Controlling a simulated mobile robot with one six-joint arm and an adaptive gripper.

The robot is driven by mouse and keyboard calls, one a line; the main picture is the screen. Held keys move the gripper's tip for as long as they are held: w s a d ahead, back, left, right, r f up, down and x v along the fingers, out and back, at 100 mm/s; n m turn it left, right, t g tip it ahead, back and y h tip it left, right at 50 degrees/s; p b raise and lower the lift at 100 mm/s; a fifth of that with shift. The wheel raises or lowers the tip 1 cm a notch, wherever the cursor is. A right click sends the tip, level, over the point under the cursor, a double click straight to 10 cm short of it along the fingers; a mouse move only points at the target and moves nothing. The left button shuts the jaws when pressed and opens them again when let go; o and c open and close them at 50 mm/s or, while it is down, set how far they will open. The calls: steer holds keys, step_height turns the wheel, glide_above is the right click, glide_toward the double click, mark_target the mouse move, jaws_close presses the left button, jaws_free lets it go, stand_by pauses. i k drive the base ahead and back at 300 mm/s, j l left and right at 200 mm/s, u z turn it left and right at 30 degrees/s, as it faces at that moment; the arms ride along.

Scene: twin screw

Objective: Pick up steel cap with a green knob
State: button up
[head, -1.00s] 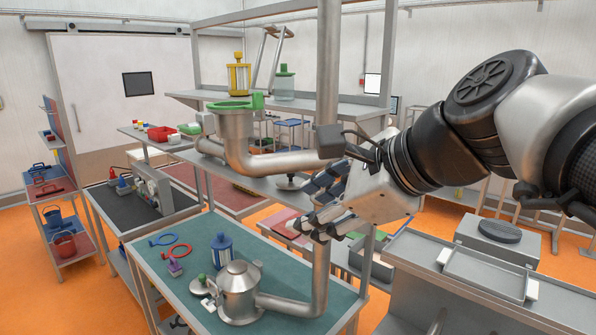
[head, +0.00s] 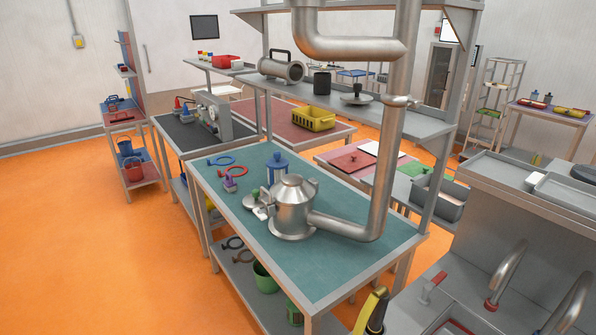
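The steel cap with a green knob (head: 253,196) is small in the head view. It is at the left side of the steel vessel (head: 292,208) on the green-topped table (head: 340,270). The vessel partly overlaps it, so I cannot tell whether it lies on the tabletop or is attached to the vessel.
A thick steel pipe (head: 388,150) rises from the vessel past the grey shelf (head: 425,122). A blue canister (head: 277,170), red ring (head: 231,170), blue ring (head: 219,161) and purple piece (head: 229,184) stand or lie near the cap. Orange floor is free at left.

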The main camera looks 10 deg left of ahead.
mark_target(253, 200)
steer(key=i+j, duration=0.6)
steer(key=j, duration=0.25)
steer(key=i+j+u, duration=0.15)
steer(key=i+j, duration=0.4)
steer(key=j, duration=0.35)
steer(key=i+j, duration=0.65)
steer(key=j, duration=0.15)
steer(key=i+j+u, duration=0.1)
steer(key=i+j, duration=0.55)
steer(key=j, duration=0.15)
